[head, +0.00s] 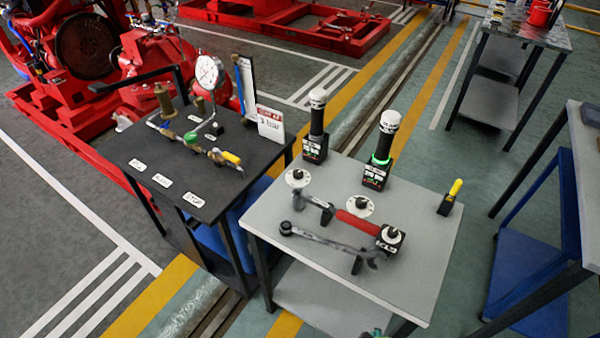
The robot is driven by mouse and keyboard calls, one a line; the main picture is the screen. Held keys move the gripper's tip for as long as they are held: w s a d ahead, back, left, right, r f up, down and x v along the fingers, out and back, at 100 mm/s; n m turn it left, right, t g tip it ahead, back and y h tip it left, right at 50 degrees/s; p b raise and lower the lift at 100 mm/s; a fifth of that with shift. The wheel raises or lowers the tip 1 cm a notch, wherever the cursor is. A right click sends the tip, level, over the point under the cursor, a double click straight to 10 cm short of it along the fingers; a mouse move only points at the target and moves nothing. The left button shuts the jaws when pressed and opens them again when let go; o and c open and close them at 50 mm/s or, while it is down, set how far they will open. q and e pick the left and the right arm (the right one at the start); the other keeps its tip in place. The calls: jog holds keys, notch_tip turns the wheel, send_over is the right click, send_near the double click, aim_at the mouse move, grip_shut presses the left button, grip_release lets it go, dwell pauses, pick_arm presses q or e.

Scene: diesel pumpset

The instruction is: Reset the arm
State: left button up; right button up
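Neither of my grippers and no clear part of my arms shows in the head view. A small dark teal shape (377,333) is cut off by the bottom edge, and I cannot tell what it is. The grey table (425,262) stands in front. On it lie a long dark wrench (330,241) and a red-handled tool (357,223), both resting on small supports. Two black posts with white caps (317,120) (385,145) stand at its back, the right one with a lit green ring. A yellow-handled tool (455,188) stands in a black holder at the right.
A black table (225,196) at the left carries a gauge (207,72), brass fittings and a sign (271,124). A red pumpset (90,60) stands behind it. More tables stand at the right (590,170) and back right (540,36). Green floor (440,150) is open between them.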

jog(key=s+d+f+g, duration=0.1)
jog(key=s+d+f, duration=0.2)
jog(key=s+f, duration=1.4)
notch_tip(320, 180, down, 2)
jog(key=shift+s+g, duration=0.3)
jog(key=shift+s, duration=0.05)
jog(key=shift+c, duration=0.4)
